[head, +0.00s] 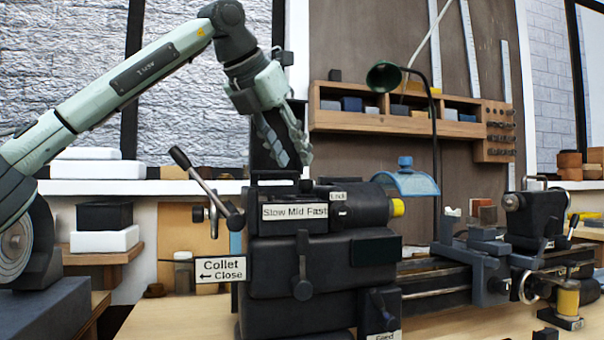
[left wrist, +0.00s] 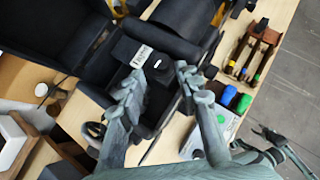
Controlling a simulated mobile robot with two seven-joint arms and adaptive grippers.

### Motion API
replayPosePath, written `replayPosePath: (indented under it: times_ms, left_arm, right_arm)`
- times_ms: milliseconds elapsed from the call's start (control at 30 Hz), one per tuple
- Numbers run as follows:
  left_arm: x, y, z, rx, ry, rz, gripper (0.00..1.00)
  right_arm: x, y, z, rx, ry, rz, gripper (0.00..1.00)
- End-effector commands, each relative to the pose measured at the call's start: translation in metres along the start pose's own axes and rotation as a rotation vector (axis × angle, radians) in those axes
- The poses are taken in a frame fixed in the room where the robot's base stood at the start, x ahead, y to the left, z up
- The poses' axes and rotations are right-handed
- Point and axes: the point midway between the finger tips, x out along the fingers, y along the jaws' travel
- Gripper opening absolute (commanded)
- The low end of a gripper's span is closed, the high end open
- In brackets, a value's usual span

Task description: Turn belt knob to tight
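The black lathe headstock (head: 325,262) stands in the middle of the head view, with a "Slow Mid Fast" label (head: 294,212) on its front. A small dark knob (head: 306,185) sits on top; no "tight" marking is legible, so I cannot tell for certain whether it is the belt knob. My left gripper (head: 294,158) points down just above the headstock top. Grey-green parts at lower right may be my right arm.
A collet lever (head: 203,185) sticks up at the headstock's left, above a "Collet Close" sign (head: 220,269). A green lamp (head: 384,77) and a wooden wall shelf (head: 400,118) stand behind. The lathe bed and tailstock (head: 535,215) extend right.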

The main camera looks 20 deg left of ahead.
Motion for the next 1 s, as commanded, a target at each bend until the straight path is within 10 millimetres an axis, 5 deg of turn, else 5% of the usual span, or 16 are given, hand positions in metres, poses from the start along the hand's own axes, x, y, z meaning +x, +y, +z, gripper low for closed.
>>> replayPosePath:
  times_ms: [300,667,1000]
  left_arm:
    - [0.047,0.000,0.000,0.001,0.001,-0.002,0.34]
    - [0.056,0.000,0.000,0.002,-0.001,-0.003,0.34]
    - [0.055,0.000,0.000,0.002,-0.001,-0.003,0.00]
  right_arm:
    - [0.018,-0.007,0.021,-0.029,-0.024,-0.003,0.40]
    - [0.024,0.002,0.015,-0.038,-0.013,0.011,0.40]
    - [0.023,0.003,0.018,-0.037,-0.020,0.012,0.40]
